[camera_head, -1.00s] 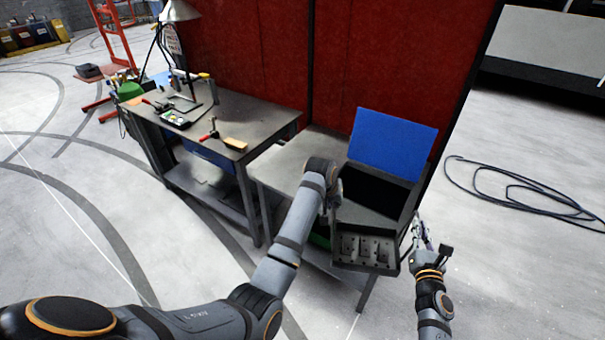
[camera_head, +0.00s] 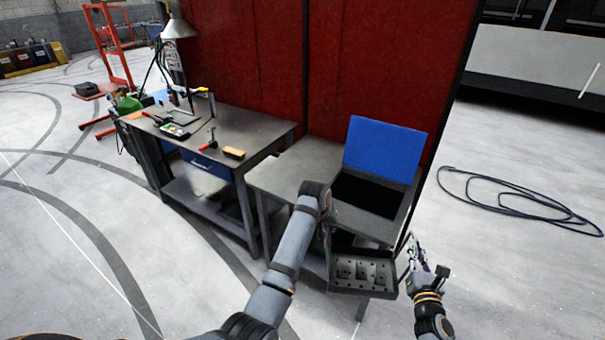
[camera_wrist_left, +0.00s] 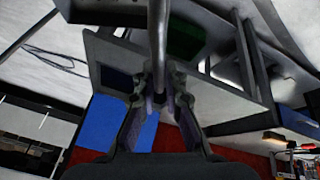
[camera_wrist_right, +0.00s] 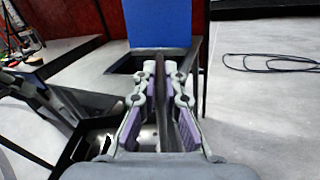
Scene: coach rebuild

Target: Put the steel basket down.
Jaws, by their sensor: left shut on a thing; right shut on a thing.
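The steel basket (camera_head: 362,272) is a dark open tray with holes in its floor, in front of the blue-lidded tank in the head view. It looks about level and held between my two grippers. My left gripper (camera_head: 326,224) is at its left side, its fingers mostly hidden behind my wrist. In the left wrist view its fingers (camera_wrist_left: 168,98) are closed on a grey bar. My right gripper (camera_head: 412,252) is at the basket's right side. In the right wrist view its fingers (camera_wrist_right: 161,75) are closed on a thin dark edge, with the basket (camera_wrist_right: 92,145) at lower left.
The tank (camera_head: 375,222) with a raised blue lid (camera_head: 385,150) stands directly behind the basket. A grey side table (camera_head: 300,165) adjoins it on the left, then a workbench (camera_head: 235,130) with tools and a lamp. A black cable (camera_head: 510,195) lies on the floor at right.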

